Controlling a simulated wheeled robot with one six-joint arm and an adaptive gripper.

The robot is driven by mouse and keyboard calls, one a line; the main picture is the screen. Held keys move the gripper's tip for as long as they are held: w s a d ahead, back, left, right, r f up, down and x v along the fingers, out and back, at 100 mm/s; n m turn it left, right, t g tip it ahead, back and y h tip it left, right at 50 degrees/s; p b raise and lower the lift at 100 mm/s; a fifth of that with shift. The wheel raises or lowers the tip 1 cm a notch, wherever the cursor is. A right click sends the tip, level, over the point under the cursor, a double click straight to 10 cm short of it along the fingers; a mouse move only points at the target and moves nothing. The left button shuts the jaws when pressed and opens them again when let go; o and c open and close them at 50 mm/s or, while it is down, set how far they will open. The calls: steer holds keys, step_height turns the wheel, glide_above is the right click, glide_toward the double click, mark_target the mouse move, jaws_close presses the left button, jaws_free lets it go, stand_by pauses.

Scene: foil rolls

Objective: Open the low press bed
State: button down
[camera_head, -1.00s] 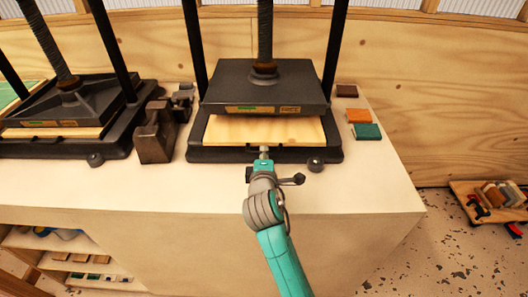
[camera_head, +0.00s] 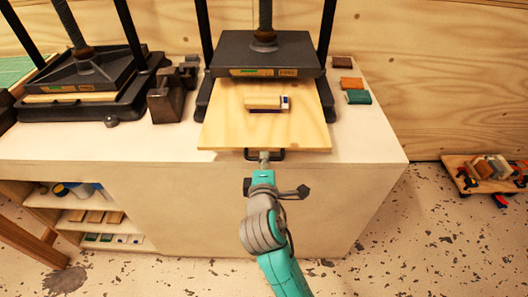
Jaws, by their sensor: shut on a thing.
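The low press bed (camera_head: 230,130) is a light wooden board that sticks out well past the front edge of the right-hand press (camera_head: 262,55). A cream-coloured block (camera_head: 262,102) with a white and blue end lies on the bed, in front of the dark platen. A dark handle (camera_head: 280,155) is on the bed's front edge. My gripper (camera_head: 265,157) is at this handle and shut on it; my own wrist partly hides the fingers.
A second press (camera_head: 85,75) stands on the left, with dark metal blocks (camera_head: 172,98) between the two. Small brown, orange and green blocks (camera_head: 358,97) lie on the right of the bench (camera_head: 385,145). Open shelves (camera_head: 95,200) are below left. A board with several items (camera_head: 487,172) lies on the floor at right.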

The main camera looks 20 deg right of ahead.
steer(key=shift+s+a, duration=0.15)
steer(key=shift+s, duration=0.25)
steer(key=c, duration=1.2)
jaws_free()
steer(key=v, duration=1.2)
